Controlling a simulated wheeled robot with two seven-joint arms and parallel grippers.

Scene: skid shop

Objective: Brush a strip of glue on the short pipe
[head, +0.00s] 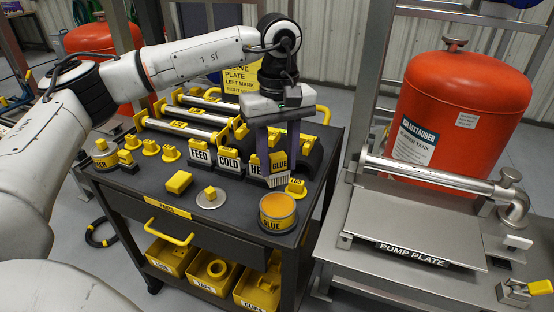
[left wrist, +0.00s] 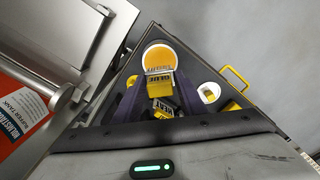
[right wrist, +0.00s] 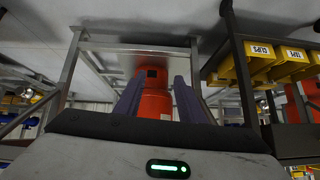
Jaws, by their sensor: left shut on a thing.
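My left gripper (head: 278,160) is shut on the glue brush (head: 279,181), a yellow block marked GLUE with pale bristles pointing down. It hangs just above and behind the open glue pot (head: 278,224), which has an orange top. The left wrist view shows the brush (left wrist: 160,82) against the pot's rim (left wrist: 160,47); contact cannot be told. Steel pipes lie on the cart's back left, including a front pipe (head: 176,130) with yellow fittings; I cannot tell which is the short pipe. My right gripper (right wrist: 158,95) is open and empty, away from the cart.
The dark cart (head: 132,190) carries labelled stands such as FEED (head: 200,155) and COLD (head: 229,162), and several yellow parts. Yellow bins (head: 210,272) sit below. A pump plate bench (head: 415,225) with a steel pipe (head: 430,175) and a red tank (head: 455,100) stand to the right.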

